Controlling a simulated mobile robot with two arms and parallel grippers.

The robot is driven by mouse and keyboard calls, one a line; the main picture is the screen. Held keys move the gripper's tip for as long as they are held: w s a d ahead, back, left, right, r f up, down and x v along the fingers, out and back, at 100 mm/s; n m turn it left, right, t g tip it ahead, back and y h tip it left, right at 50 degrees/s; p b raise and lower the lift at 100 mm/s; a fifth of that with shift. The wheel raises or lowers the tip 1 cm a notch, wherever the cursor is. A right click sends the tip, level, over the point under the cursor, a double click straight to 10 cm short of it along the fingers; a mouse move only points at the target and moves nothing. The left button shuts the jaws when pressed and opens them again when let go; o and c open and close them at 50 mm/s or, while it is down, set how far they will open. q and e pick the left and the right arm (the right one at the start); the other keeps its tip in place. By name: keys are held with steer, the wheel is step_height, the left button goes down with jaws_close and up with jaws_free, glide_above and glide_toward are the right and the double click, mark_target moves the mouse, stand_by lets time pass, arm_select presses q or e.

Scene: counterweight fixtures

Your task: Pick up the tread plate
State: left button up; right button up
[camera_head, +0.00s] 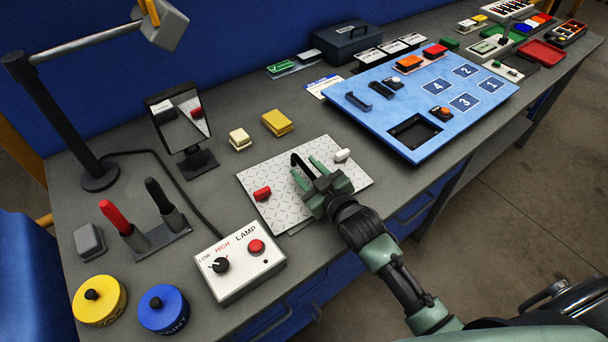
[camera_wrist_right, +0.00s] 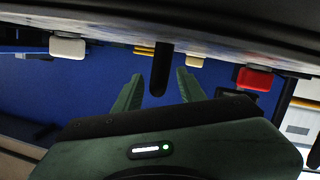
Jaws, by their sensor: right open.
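The tread plate (camera_head: 274,171) is a pale, diamond-patterned sheet lying on the grey bench, with a black arched handle (camera_head: 297,156) near its middle. A red grip (camera_head: 262,193) sits on its left side and a white grip (camera_head: 342,155) on its right. My right gripper (camera_head: 306,169) is over the plate, open, its green fingers at the handle. In the right wrist view, the black handle (camera_wrist_right: 161,68) shows between the two separated fingers (camera_wrist_right: 160,88). The white grip (camera_wrist_right: 68,47) and red grip (camera_wrist_right: 254,78) lie either side. My left gripper is not in view.
A lamp control box (camera_head: 238,262) stands just left of the plate, near the front edge. A blue numbered board (camera_head: 445,128) lies to the right. Yellow and blue round weights (camera_head: 163,311) are front left.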

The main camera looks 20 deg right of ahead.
jaws_close()
stand_by(1.4)
steer(key=shift+r, duration=0.1)
